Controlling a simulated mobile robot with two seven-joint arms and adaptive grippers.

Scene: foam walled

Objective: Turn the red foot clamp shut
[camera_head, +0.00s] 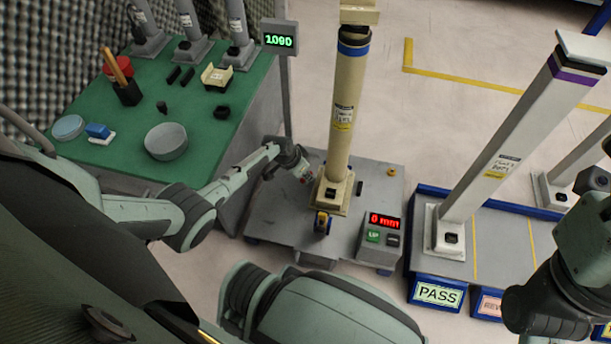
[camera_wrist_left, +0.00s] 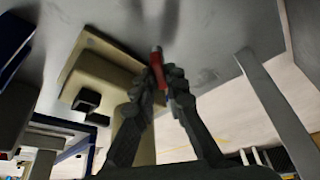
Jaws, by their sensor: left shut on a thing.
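The red foot clamp (camera_wrist_left: 157,72) shows in the left wrist view as a small red lever with a pale tip. My left gripper (camera_wrist_left: 163,80) is shut on it, with one dark finger on each side. In the head view my left gripper (camera_head: 305,172) is low over the grey platform, just left of the cream column's foot. The clamp is too small there to make out clearly. The cream column (camera_head: 343,120) stands upright with its square foot (camera_head: 332,196) on the grey platform (camera_head: 268,208). Part of my right arm shows at the right edge, but its gripper does not.
A control box (camera_head: 378,238) on the platform reads 0 mm, and a post display (camera_head: 279,40) reads 1090. A green-topped table (camera_head: 205,125) holds several items at left. A blue bin unit marked PASS (camera_head: 437,292) and a tilted-looking white column (camera_head: 500,150) stand at right.

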